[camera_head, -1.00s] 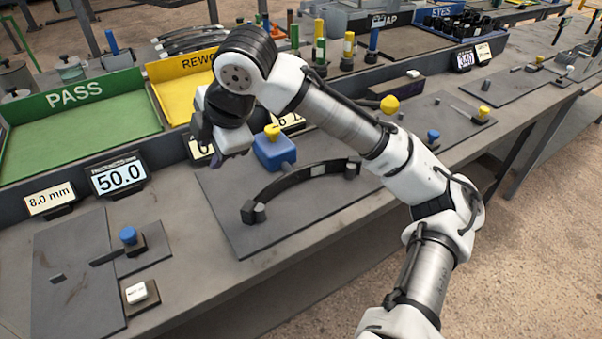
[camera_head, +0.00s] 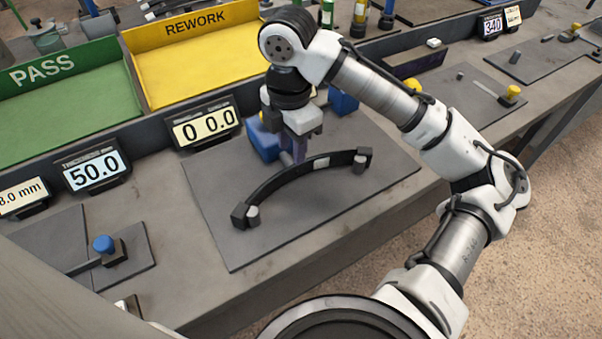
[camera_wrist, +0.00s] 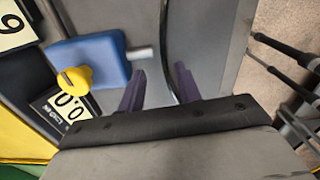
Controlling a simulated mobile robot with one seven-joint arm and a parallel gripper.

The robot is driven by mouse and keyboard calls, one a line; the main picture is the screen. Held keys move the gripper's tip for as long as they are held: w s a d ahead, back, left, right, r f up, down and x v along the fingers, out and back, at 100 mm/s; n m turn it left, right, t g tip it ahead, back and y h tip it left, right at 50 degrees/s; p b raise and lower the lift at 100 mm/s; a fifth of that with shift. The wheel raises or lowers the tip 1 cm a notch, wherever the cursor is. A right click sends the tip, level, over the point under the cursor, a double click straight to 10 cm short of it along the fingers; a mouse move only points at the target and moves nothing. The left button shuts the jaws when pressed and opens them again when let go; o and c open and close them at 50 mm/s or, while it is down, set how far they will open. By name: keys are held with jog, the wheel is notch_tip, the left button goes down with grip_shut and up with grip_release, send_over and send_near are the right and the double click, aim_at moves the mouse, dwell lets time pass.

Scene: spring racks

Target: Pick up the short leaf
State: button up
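A dark curved leaf (camera_head: 275,187) with a pale label near its middle lies on a grey mat (camera_head: 345,195) in the head view. Blocks stand at both of its ends. My gripper (camera_head: 293,156) points down at the leaf's far side, close to its middle; the head view does not show whether they touch. In the wrist view my gripper (camera_wrist: 160,78) has its two purple fingers apart. A thin dark curved strip, which looks like the leaf (camera_wrist: 164,50), runs between them. The gripper holds nothing that I can see.
A blue block (camera_wrist: 90,60) with a yellow knob stands close beside my fingers. Behind are number displays (camera_head: 205,123), the yellow REWORK tray (camera_head: 150,75) and the green PASS tray (camera_head: 130,100). The mat's front part is clear.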

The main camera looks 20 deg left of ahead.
aim_at(296, 178)
jog(key=f, duration=0.3)
jog(key=d+f, duration=0.1)
jog(key=f, duration=0.1)
jog(key=shift+f+p, duration=0.3)
jog(key=shift+p, duration=0.1)
jog(key=shift+a+f, duration=0.1)
jog(key=shift+f, duration=0.4)
jog(key=shift+r, duration=0.1)
grip_shut()
